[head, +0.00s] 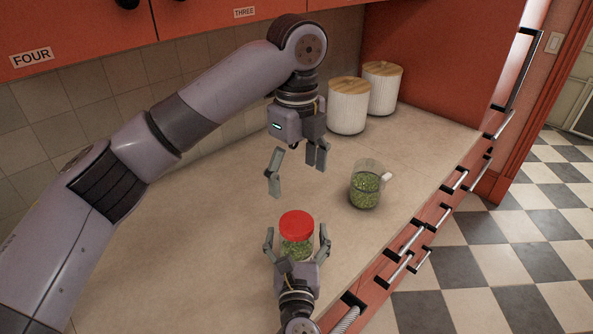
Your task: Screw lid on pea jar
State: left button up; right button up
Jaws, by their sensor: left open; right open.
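The pea jar (297,246) stands upright on the counter, clear with green peas inside. A red lid (297,224) sits on its top; I cannot tell how tightly it is seated. My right gripper (297,240) comes from below in the view, open, with its fingers on either side of the jar. Its palm hides the jar's lower front. My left gripper (298,172) is open and empty, pointing down above the counter, higher and behind the jar, with a clear gap to the lid.
A clear measuring jug (366,186) with peas stands right of the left gripper. Two white ribbed canisters with wooden lids, one nearer (348,108) and one farther (382,90), stand at the back. The counter (180,250) is bare at left. Drawer handles line its right edge.

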jog(key=shift+s, duration=0.1)
jog(key=s, duration=1.1)
jog(key=shift+s, duration=0.4)
